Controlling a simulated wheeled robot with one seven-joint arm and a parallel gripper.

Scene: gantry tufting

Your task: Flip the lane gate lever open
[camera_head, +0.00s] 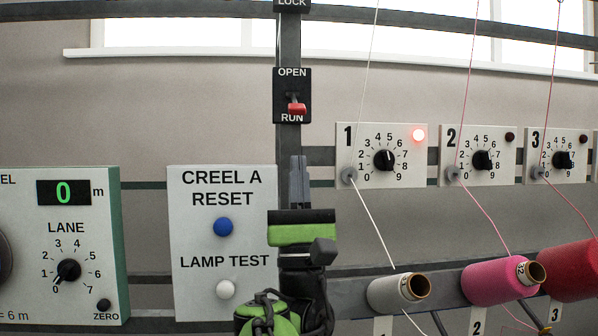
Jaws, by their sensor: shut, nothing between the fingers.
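The gate lever (297,109) has a red tip and sits on a small black plate (280,82) marked OPEN at the top and RUN at the bottom. The lever is down, at the RUN end. The plate is fixed to a dark upright post. My gripper (299,160) is shut and empty, fingers pointing up, and appears just below the plate in the picture. I see a gap between the fingertips and the lever; its depth is hard to tell.
Left of my gripper is a CREEL A panel (186,232) with a blue reset button (223,227) and a white lamp-test button (225,289). Right are dial boxes, box 1 (345,185) with its red lamp lit.

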